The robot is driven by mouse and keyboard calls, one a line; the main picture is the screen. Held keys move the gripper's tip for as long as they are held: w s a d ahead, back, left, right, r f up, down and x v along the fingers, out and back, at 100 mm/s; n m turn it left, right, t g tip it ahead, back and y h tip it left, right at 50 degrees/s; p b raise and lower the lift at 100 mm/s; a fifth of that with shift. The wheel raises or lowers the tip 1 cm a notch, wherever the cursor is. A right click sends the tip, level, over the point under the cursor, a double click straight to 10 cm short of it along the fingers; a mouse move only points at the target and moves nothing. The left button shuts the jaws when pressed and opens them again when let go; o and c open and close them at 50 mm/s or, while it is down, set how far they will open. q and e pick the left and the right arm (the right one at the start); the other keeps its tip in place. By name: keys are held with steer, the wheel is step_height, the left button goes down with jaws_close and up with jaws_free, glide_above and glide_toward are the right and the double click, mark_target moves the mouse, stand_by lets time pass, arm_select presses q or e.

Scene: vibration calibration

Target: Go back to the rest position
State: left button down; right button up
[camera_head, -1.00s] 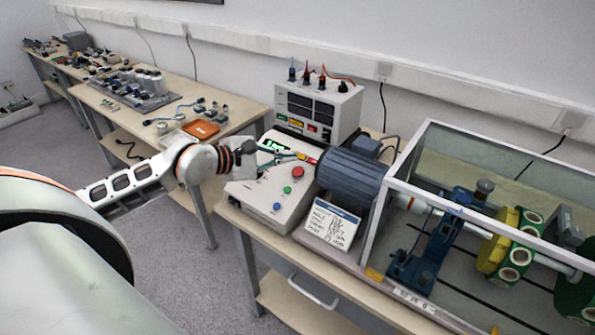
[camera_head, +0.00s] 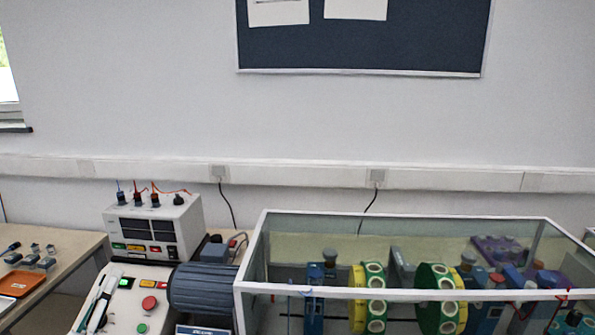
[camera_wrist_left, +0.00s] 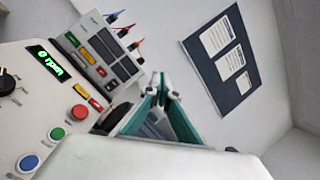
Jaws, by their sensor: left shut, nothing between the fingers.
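My left gripper (camera_head: 104,292) shows at the bottom left of the head view, in front of the control box (camera_head: 150,283). Its fingers are together with nothing between them. In the left wrist view the gripper (camera_wrist_left: 161,90) points up past the box (camera_wrist_left: 30,110), whose display reads 0 rpm. The box carries a red button (camera_wrist_left: 80,112), a green button (camera_wrist_left: 57,133) and a blue button (camera_wrist_left: 29,161). Most of the left arm is out of the head view. My right gripper is in neither view.
A grey instrument with cables (camera_head: 155,225) stands behind the control box. A dark motor (camera_head: 200,288) sits right of it. A clear-walled enclosure (camera_head: 400,218) with green and yellow discs fills the right. A side table (camera_head: 60,245) with small parts is at left.

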arm_select(q)
steer(key=s+a+f+n+g+y, duration=0.3)
steer(key=s+f+n+g+y, duration=0.1)
steer(key=f+n, duration=0.35)
steer(key=s+a+f+n+g+y, duration=0.3)
steer(key=a+f+n+g+y, duration=0.1)
steer(key=f+n, duration=0.35)
steer(key=s+d+f+n+g+h, duration=0.3)
steer(key=s+d+f+n+g, duration=0.3)
steer(key=s+f, duration=0.5)
steer(key=w+d+f+n+t+h, duration=0.1)
steer(key=d+f+h, duration=0.6)
steer(key=d+f, duration=0.7)
steer(key=shift+w+d+f+n+t, duration=0.2)
steer(key=shift+w+d+n+t, duration=0.25)
steer(key=shift+d+t, duration=0.5)
